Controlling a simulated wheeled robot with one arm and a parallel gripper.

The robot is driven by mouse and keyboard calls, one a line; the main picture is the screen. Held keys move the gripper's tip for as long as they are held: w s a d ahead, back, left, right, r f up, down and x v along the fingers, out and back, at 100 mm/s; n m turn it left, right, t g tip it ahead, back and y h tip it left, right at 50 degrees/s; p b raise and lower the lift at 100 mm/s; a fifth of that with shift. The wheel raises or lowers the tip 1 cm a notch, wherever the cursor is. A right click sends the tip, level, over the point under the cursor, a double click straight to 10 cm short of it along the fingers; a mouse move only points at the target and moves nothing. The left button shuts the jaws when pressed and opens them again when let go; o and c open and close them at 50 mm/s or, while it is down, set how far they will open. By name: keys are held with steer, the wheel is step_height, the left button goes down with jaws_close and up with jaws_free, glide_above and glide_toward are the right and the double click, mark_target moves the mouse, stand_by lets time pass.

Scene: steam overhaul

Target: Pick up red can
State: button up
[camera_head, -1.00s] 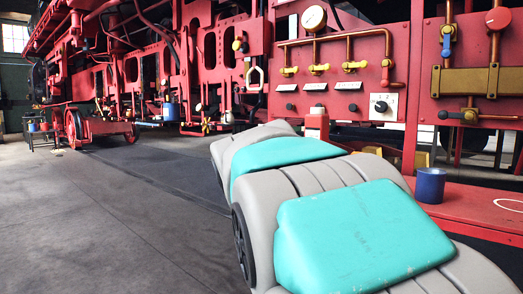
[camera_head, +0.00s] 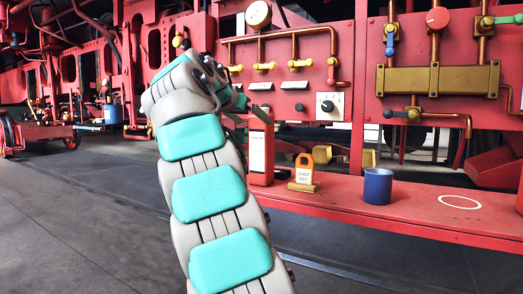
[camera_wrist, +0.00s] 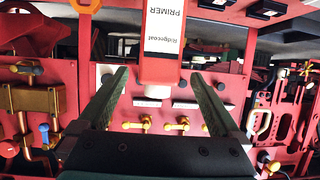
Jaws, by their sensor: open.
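The red can (camera_head: 261,155) stands upright on the red shelf, with a white label. It also shows upside down in the wrist view (camera_wrist: 158,70), where the label reads "Ridgecoat PRIMER" and a pale cap points down the picture. My gripper (camera_wrist: 160,74) is open and empty. Its two dark green fingers lie left and right of the can's cap end in that view; how deep the can sits between them I cannot tell. In the head view my gripper (camera_head: 236,103) is close to the can's upper left side and partly hidden by my wrist.
The red shelf (camera_head: 420,215) also bears an orange tag on a stand (camera_head: 304,172) just right of the can, a blue cup (camera_head: 378,186) and a painted white ring (camera_head: 459,202). Pipes, valves and a gauge (camera_head: 258,14) line the wall behind. The grey floor at left is clear.

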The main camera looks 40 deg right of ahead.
mark_target(262, 127)
steer(key=shift+x, duration=3.9)
jaws_close()
steer(key=shift+r, duration=0.1)
